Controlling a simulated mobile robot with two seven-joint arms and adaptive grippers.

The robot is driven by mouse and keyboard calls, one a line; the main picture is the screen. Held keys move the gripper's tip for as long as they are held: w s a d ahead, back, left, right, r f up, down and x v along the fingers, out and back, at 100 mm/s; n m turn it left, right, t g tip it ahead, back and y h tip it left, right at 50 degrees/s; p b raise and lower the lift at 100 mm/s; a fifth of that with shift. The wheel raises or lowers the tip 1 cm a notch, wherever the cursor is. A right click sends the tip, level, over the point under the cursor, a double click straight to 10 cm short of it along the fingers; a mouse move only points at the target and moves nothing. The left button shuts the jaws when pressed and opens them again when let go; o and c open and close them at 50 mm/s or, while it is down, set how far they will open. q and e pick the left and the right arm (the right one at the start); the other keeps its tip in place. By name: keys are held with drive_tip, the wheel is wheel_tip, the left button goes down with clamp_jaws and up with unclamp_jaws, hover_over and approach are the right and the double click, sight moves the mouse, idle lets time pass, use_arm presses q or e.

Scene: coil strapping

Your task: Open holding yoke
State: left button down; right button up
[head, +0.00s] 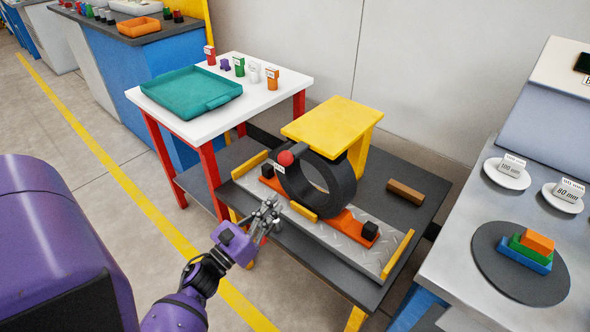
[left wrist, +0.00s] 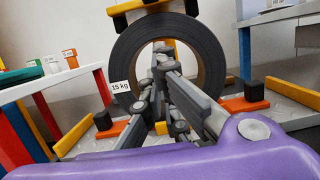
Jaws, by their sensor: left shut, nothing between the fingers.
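The dark coil (head: 322,190) stands upright on a metal plate with orange bars. In the left wrist view the gripper fingers (left wrist: 162,78) point at the opening of the coil (left wrist: 200,40), which has a "15 kg" label. The knob is not visible there. My right gripper is out of view.
Black blocks (head: 370,231) sit on the orange bars beside the coil. A brown block (head: 406,192) lies on the dark table at right. A white table with a teal tray (head: 190,92) stands behind left; a grey bench (head: 450,250) stands right.

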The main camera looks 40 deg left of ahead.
sight(306, 166)
use_arm(q)
drive_tip(key=p+x, duration=0.1)
drive_tip(key=x, duration=0.9)
drive_tip(key=shift+w+r+p, duration=0.1)
drive_tip(key=shift+r+p, duration=0.15)
drive_tip(key=shift+p, duration=0.1)
wheel_tip(306, 166, up, 3)
drive_tip(key=shift+f+p, duration=0.15)
drive_tip(key=shift+p, duration=0.5)
drive_tip(key=shift+r, duration=0.4)
